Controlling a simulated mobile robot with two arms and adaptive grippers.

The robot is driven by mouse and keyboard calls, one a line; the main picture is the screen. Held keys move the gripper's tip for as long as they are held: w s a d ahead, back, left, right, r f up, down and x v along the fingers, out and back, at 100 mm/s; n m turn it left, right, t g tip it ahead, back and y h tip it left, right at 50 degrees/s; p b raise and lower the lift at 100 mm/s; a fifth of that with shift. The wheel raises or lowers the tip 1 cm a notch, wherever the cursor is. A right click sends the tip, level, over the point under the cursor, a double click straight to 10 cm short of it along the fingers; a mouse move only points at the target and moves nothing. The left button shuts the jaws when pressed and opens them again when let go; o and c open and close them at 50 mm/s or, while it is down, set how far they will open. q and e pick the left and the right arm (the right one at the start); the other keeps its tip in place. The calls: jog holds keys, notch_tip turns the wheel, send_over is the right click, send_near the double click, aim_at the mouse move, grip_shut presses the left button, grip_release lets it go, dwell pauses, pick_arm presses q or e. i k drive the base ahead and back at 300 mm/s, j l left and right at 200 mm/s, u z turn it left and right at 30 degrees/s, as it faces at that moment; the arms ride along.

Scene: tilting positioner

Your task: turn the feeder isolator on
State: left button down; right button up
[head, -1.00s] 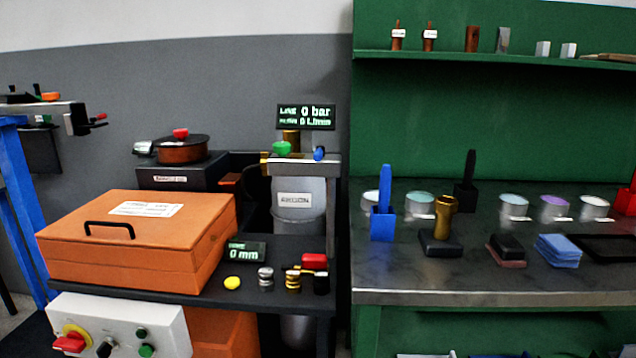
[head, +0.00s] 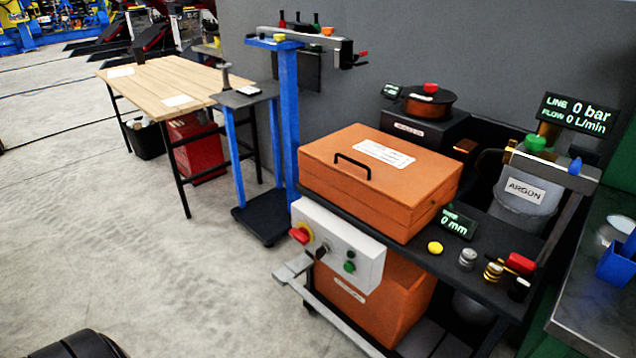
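The feeder isolator is probably the red rotary knob on a yellow backing (head: 301,234) at the left end of a white control box (head: 345,255) in the head view. The knob's exact angle is too small to read. Beside it on the same box face are a dark selector knob (head: 322,250) and a green button (head: 349,267). The box is mounted on the front of a cart, below an orange case (head: 385,190).
A grey bracket (head: 295,268) sticks out from the cart just below the box. A blue stand (head: 287,130) rises behind it, with a wooden table (head: 165,85) further left. An argon cylinder (head: 525,190) stands right. Open concrete floor (head: 130,240) lies left of the cart.

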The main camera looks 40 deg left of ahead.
aim_at(301, 235)
jog(key=u, duration=1.3)
